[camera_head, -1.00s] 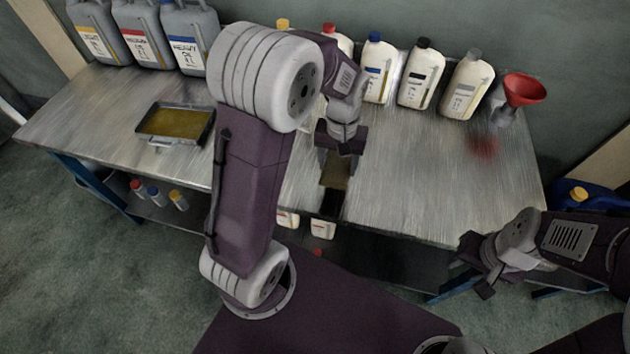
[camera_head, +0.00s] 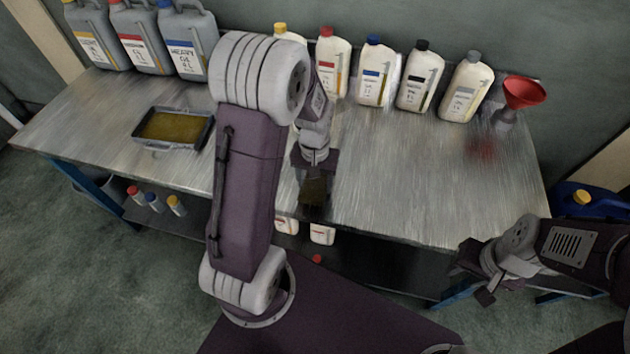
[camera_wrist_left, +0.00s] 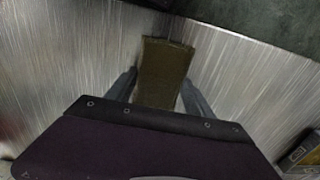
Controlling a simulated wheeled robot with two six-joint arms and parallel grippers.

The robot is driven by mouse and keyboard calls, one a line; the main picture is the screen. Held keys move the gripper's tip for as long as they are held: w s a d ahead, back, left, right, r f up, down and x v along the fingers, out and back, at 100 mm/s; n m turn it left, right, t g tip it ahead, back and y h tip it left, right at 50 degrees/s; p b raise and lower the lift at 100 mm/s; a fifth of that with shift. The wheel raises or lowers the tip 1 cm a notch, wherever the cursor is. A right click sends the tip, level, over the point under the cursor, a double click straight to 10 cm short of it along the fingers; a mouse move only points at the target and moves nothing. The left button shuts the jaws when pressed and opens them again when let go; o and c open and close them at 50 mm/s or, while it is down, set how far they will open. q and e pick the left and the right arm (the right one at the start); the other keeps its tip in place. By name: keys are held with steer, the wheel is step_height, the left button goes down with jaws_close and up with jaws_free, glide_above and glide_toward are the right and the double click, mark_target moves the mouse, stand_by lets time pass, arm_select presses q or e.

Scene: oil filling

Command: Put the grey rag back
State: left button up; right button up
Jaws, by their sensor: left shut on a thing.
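My left gripper (camera_head: 314,180) is shut on the rag (camera_head: 314,191), which looks olive-brown rather than grey here. It holds the rag at the front edge of the metal table, left of the table's middle. In the left wrist view the rag (camera_wrist_left: 163,70) sticks out between the two fingers, and its far end reaches near the table edge. Whether the rag touches the table is unclear. My right gripper (camera_head: 470,284) is off the table's front right corner, with its fingers apart and nothing visible between them.
A tray of brownish oil (camera_head: 174,128) lies on the table's left part. Large grey cans (camera_head: 188,45) stand behind it. White bottles (camera_head: 420,78) line the back, and a red funnel (camera_head: 523,92) stands at the right.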

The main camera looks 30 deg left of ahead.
mark_target(315, 185)
arm_select(q)
steer(key=o, duration=1.2)
steer(key=shift+f, duration=0.1)
steer(key=shift+r, duration=0.45)
step_height(315, 185, up, 12)
steer(key=f+p, duration=0.1)
steer(key=p, duration=0.2)
steer(key=s+d+f, duration=0.1)
steer(key=s, duration=0.1)
steer(key=s+d+f+m, duration=0.1)
steer(key=s+d+f, duration=0.1)
steer(key=s, duration=0.1)
steer(key=s+d+f+m+t, duration=0.1)
steer(key=s+f, duration=0.1)
steer(key=s, duration=0.1)
steer(key=shift+d+f, duration=0.1)
steer(key=shift+d, duration=0.3)
steer(key=shift+s+r+p, duration=0.1)
steer(key=shift+r+p, duration=1.2)
steer(key=shift+r, duration=0.05)
